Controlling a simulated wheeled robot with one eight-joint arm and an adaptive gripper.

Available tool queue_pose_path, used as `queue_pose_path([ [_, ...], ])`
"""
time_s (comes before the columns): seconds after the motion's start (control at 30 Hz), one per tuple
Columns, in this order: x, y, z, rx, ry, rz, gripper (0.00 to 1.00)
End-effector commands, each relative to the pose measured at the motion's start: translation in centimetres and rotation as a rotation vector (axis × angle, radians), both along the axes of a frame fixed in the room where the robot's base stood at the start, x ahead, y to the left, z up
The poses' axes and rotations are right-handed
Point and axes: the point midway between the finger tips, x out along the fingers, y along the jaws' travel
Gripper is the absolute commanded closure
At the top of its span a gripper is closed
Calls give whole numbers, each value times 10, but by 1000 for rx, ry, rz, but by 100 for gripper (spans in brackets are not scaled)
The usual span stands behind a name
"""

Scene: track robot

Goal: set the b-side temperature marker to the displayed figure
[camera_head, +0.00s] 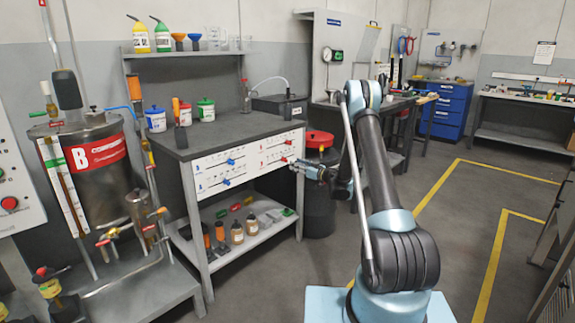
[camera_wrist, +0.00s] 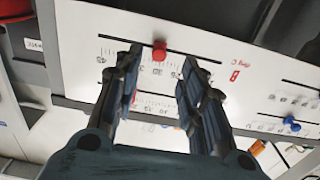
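The slider panel (camera_head: 250,160) is white and fixed to the front of the grey workbench. Its right half has red markers, an upper one (camera_head: 288,141) and a lower one (camera_head: 284,159). Its left half has blue markers, an upper one (camera_head: 231,161) and a lower one (camera_head: 227,182). My gripper (camera_head: 308,170) is at the panel's right end. In the wrist view my gripper (camera_wrist: 163,55) is open and empty. One red marker (camera_wrist: 159,51) sits on a slot beside a numbered scale, between the fingertips in the picture; contact is unclear. A blue marker (camera_wrist: 291,124) shows at right.
A dial instrument with a small green display (camera_head: 338,56) hangs on the back cabinet; its figure is unreadable. A metal tank marked B (camera_head: 100,165) stands left. Open floor lies right.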

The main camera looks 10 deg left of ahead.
Motion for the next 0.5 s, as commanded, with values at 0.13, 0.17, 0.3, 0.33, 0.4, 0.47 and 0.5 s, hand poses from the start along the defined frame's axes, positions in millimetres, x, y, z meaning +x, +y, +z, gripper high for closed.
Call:
queue_pose_path([
  [0.13, 16, 22, 0, 0, 0, 1, 62],
  [0.17, 20, 26, 0, 0, 0, 1, 62],
  [0.3, 33, 43, 0, 0, 0, 0, 62],
  [0.33, 35, 46, 0, 0, 0, 0, 62],
  [0.4, 41, 52, 0, 0, 0, 0, 62],
  [0.47, 44, 56, 0, 0, 0, 0, 62],
  [0.5, 46, 58, 0, 0, 0, -1, 62],
])
